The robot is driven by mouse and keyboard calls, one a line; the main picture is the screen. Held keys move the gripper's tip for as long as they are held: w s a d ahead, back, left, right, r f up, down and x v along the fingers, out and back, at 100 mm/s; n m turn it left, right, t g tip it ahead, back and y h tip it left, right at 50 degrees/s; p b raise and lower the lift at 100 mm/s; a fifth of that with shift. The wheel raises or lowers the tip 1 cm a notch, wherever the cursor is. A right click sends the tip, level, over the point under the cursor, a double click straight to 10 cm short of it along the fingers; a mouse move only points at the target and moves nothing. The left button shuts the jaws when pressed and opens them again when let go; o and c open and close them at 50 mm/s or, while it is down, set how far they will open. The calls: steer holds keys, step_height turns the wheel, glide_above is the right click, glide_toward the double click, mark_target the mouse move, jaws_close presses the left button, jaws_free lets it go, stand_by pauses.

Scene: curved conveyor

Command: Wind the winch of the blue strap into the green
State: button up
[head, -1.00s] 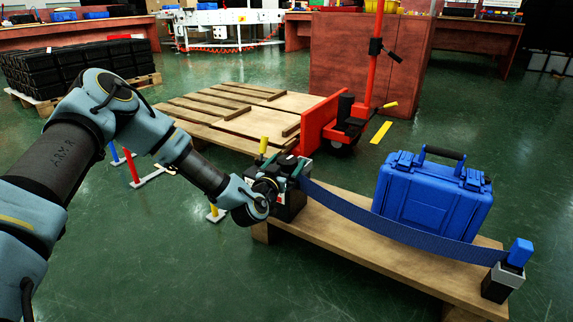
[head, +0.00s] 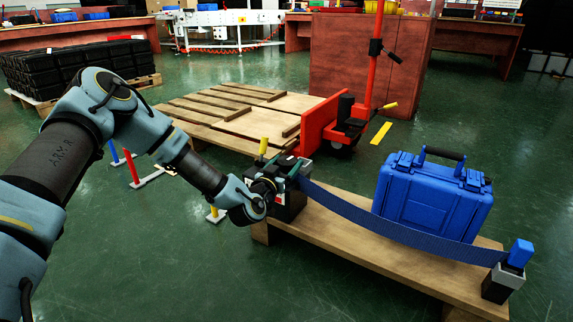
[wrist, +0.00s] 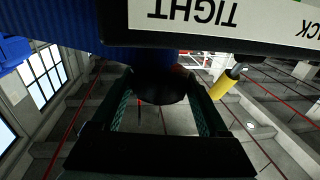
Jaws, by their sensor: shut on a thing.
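The blue strap (head: 390,221) runs from the winch (head: 290,207) at the left end of a wooden bench to a post (head: 507,272) at the right end. It sags in front of the blue case. My gripper (head: 270,184) is at the winch's near left side. In the wrist view its two fingers (wrist: 160,88) are shut on a dark round knob (wrist: 160,88). A white panel (wrist: 225,22) above reads "TIGHT" upside down, with part of another word at the right edge. The pointer and the green zone cannot be made out.
The blue case (head: 432,197) stands on the bench (head: 375,250) behind the strap. A yellow-gripped lever (head: 263,147) stands up beside the winch, and its yellow grip shows right of the knob in the wrist view (wrist: 222,86). A pallet (head: 230,112) and a red lift truck (head: 335,125) stand behind.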

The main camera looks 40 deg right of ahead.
steer(key=shift+g, duration=0.3)
steer(key=m+g, duration=0.2)
steer(key=m+g+h+b, duration=0.1)
steer(key=m+g, duration=0.1)
steer(key=g, duration=0.1)
steer(key=m+g, duration=0.2)
steer(key=g, duration=0.1)
steer(key=shift+w+f+b, duration=0.1)
steer(key=shift+w+b, duration=0.2)
steer(key=shift+b, duration=0.05)
steer(key=m+g+y, duration=0.1)
steer(key=m+g, duration=0.1)
steer(key=g, duration=0.2)
steer(key=m+g+y+b, duration=0.1)
steer(key=m+g, duration=0.2)
steer(key=g, duration=0.1)
steer(key=shift+y, duration=0.3)
steer(key=shift+m+g, duration=0.3)
steer(key=shift+g, duration=0.1)
steer(key=o, duration=1.2)
steer(key=shift+o, duration=0.2)
steer(key=p+v, duration=0.4)
steer(key=v, duration=0.6)
steer(key=shift+w+a+r, duration=0.25)
steer(key=shift+a, duration=0.05)
